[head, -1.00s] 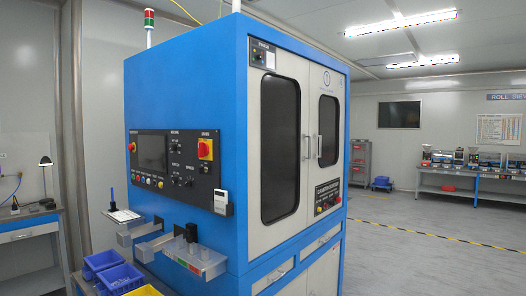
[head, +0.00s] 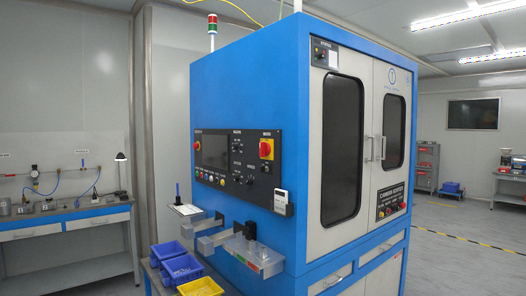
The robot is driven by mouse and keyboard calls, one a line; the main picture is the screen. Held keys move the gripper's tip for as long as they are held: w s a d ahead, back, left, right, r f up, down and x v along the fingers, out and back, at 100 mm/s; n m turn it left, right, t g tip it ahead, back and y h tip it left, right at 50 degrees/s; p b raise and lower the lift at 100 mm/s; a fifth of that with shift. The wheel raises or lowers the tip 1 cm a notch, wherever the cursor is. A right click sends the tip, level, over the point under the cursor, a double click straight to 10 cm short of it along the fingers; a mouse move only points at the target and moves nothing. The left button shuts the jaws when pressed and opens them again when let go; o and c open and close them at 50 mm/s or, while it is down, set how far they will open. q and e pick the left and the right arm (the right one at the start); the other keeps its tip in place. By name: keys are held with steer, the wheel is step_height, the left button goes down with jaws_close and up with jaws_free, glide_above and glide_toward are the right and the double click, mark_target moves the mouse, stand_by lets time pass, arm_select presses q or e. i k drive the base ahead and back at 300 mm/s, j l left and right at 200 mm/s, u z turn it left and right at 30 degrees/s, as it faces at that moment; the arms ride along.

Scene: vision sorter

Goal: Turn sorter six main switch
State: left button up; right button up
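A large blue sorter cabinet (head: 235,95) with light grey doors stands in the middle of the head view. Its left face carries a black control panel (head: 240,185) with a dark screen, small coloured buttons and several knobs. A red rotary switch on a yellow plate (head: 266,149) sits at the panel's upper right. A round red button (head: 198,147) is at the panel's upper left. The labels are too small to read surely, so I cannot tell which control is the main switch. Neither of my grippers is in view.
Metal chutes (head: 240,250) stick out below the panel. Blue bins (head: 180,268) and a yellow bin (head: 201,287) stand at the lower left. A workbench (head: 65,222) lines the left wall. Open floor (head: 455,265) lies at the right.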

mark_target(265, 149)
steer(key=i+j+u, duration=1.05)
steer(key=i+u, duration=0.4)
steer(key=i+z, duration=0.2)
steer(key=i, duration=0.25)
steer(key=i+j+z, duration=0.2)
steer(key=i, duration=0.2)
steer(key=i+j+z, duration=0.15)
steer(key=i, duration=0.3)
steer(key=i+z, duration=0.25)
steer(key=z, duration=0.15)
steer(key=i+j+z, duration=0.2)
steer(key=z, duration=0.2)
steer(key=i+j+z, duration=0.2)
steer(key=z, duration=0.15)
